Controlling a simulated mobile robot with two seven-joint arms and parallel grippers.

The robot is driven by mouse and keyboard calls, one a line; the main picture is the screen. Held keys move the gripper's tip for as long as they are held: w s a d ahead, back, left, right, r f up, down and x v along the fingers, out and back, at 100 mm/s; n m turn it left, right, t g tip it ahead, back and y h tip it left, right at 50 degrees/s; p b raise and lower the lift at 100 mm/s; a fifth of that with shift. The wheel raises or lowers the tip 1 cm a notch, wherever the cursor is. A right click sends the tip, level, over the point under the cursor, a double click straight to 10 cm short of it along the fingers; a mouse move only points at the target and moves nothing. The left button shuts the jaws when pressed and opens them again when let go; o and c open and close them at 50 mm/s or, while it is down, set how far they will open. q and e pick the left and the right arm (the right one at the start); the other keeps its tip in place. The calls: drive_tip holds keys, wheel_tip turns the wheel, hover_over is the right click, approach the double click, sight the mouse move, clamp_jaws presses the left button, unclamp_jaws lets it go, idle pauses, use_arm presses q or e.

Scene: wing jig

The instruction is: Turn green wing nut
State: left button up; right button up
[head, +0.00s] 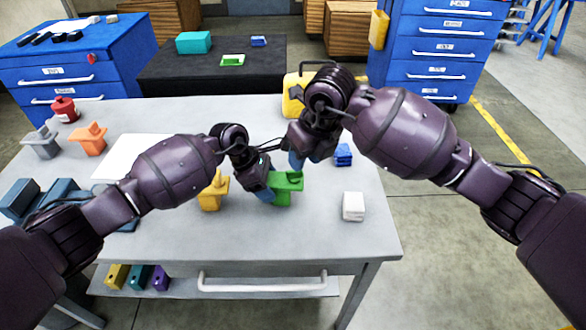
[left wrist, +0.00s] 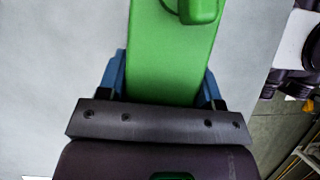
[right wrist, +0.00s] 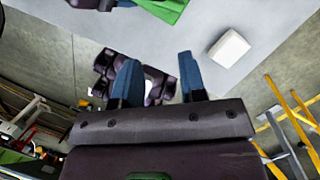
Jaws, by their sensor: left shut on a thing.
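The green fixture (head: 288,184) stands on the grey table, with a flat top and a block below. My left gripper (head: 266,193) is shut on it. In the left wrist view its blue fingers lie along both sides of the green body (left wrist: 172,60). A small rounded green piece, possibly the wing nut (left wrist: 198,9), shows on top at that view's upper edge. My right gripper (head: 297,160) points down just above and behind the green fixture. In the right wrist view its blue fingers (right wrist: 160,82) are apart with nothing between them. A green part (right wrist: 165,8) shows at the top.
A yellow fixture (head: 213,192) stands just left of the green one. A white block (head: 353,206) and a blue block (head: 343,155) lie to the right. A yellow container (head: 293,95) stands behind my right gripper. Orange (head: 90,140), grey and red items sit far left. The table's front is clear.

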drive_tip(key=f+n+g+y, duration=0.1)
drive_tip(key=n, duration=0.1)
drive_tip(key=n+g+y, duration=0.2)
drive_tip(key=n+y, duration=0.8)
drive_tip(key=n, duration=0.1)
approach(293, 171)
drive_tip(key=x, duration=1)
drive_tip(key=shift+w, duration=0.1)
drive_tip(key=shift+c, duration=0.3)
clamp_jaws()
